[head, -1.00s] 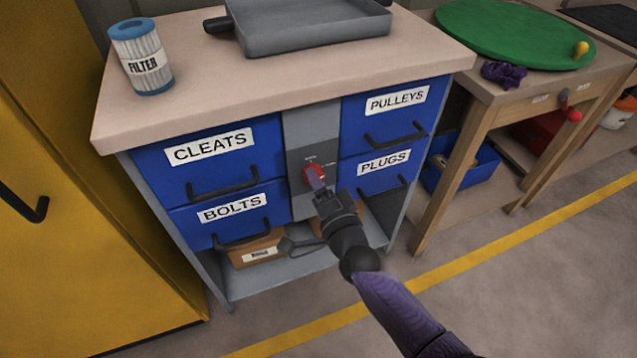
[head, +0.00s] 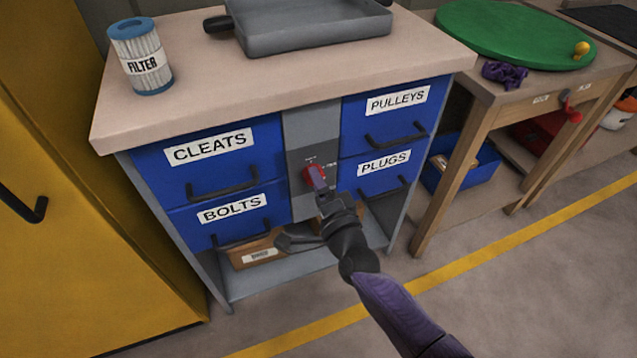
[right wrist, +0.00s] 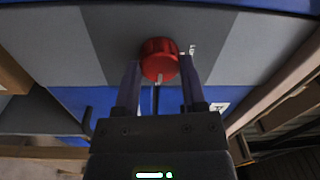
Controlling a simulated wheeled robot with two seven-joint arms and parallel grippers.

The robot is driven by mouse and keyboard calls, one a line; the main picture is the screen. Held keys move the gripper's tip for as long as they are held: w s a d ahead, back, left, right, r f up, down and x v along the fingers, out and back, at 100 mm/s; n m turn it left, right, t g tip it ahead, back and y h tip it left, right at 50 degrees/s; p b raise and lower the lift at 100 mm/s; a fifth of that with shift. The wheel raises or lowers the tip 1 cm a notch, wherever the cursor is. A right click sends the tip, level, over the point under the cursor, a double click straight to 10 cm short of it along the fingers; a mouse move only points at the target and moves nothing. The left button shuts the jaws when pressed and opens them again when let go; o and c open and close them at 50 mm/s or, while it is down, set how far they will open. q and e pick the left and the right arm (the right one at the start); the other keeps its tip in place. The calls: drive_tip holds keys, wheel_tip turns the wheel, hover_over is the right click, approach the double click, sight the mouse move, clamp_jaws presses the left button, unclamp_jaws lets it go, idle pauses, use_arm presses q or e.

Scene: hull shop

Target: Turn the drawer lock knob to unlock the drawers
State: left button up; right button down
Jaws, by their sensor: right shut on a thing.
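The red drawer lock knob (head: 311,173) sits on the grey panel (head: 314,130) between the two columns of blue drawers. My right gripper (head: 318,181) is at the knob, and its fingers partly cover it in the head view. In the right wrist view the red knob (right wrist: 159,60) lies between the two finger tips of the right gripper (right wrist: 159,75), which are shut on it. The drawers labelled CLEATS (head: 240,165), BOLTS (head: 270,200), PULLEYS (head: 370,120) and PLUGS (head: 350,180) are all closed. My left gripper is not in view.
A grey tray (head: 310,35) and a filter (head: 143,80) stand on the cabinet top (head: 230,90). Boxes lie on the shelf below the drawers. A yellow cabinet (head: 80,220) is at the left; a wooden table (head: 455,170) stands at the right.

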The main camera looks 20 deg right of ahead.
drive_tip(key=shift+c, duration=0.8)
unclamp_jaws()
use_arm(q)
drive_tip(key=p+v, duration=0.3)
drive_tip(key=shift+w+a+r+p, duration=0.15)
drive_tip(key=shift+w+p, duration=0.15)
drive_tip(key=shift+p, duration=0.1)
use_arm(e)
drive_tip(key=s, duration=1)
drive_tip(key=shift+d+f, duration=0.15)
drive_tip(key=shift+f, duration=0.1)
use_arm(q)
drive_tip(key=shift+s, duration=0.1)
